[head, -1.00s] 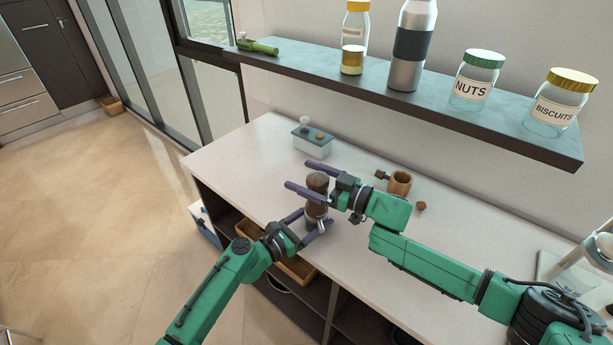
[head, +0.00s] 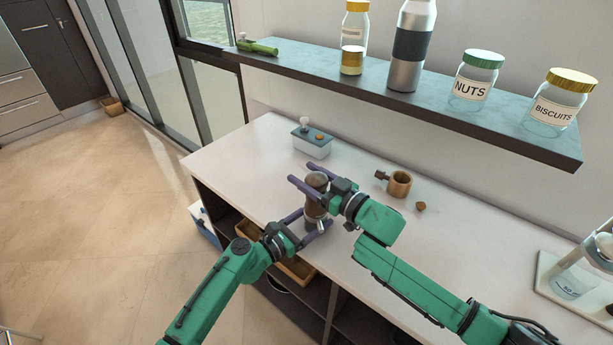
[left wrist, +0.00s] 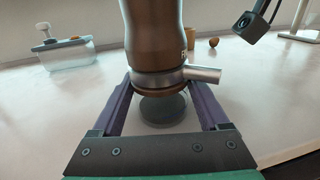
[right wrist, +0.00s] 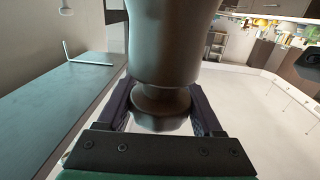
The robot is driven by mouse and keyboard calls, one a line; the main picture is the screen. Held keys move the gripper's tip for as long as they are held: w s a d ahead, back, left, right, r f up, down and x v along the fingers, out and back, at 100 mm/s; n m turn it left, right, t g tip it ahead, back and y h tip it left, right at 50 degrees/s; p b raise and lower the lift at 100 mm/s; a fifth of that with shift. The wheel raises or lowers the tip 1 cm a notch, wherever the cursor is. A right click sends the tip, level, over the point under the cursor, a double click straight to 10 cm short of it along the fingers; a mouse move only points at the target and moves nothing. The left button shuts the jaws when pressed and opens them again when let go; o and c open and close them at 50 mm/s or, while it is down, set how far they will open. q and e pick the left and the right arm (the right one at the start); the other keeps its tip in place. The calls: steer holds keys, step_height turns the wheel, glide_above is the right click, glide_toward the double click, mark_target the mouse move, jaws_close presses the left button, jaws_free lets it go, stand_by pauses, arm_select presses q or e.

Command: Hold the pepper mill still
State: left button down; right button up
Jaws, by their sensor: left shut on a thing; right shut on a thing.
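The dark brown pepper mill (head: 315,208) stands upright on the pale counter near its front edge. My left gripper (head: 315,217) is shut on its lower part; in the left wrist view the fingers flank the mill's body (left wrist: 155,40) near a metal collar with a short side rod (left wrist: 203,75). My right gripper (head: 301,173) is shut on the mill's top; in the right wrist view the fingers lie either side of the knob (right wrist: 160,108). The finger contact itself is partly hidden.
On the counter (head: 260,150) are a lidded box (head: 312,146) behind the mill, a wooden cup (head: 399,184) and a small brown piece (head: 420,206) to the right, and a tray with a flask (head: 572,285) at far right. A shelf (head: 430,105) with jars overhangs the back.

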steer(key=m+t+h, duration=0.1)
steer(key=h, duration=0.1)
steer(key=m+t+h, duration=0.2)
steer(key=w+d+m+t+h, duration=0.1)
steer(key=m+h, duration=0.1)
steer(key=shift+d+r+t, duration=0.1)
steer(key=shift+r+t, duration=0.05)
steer(key=shift+t, duration=0.25)
steer(key=shift+d, duration=0.1)
steer(key=o, duration=1.4)
steer(key=shift+s, duration=0.1)
steer(key=shift+c, duration=0.2)
steer(key=shift+s+d, duration=0.1)
steer(key=shift+s, duration=0.15)
steer(key=v, duration=1.1)
steer(key=shift+s, duration=0.35)
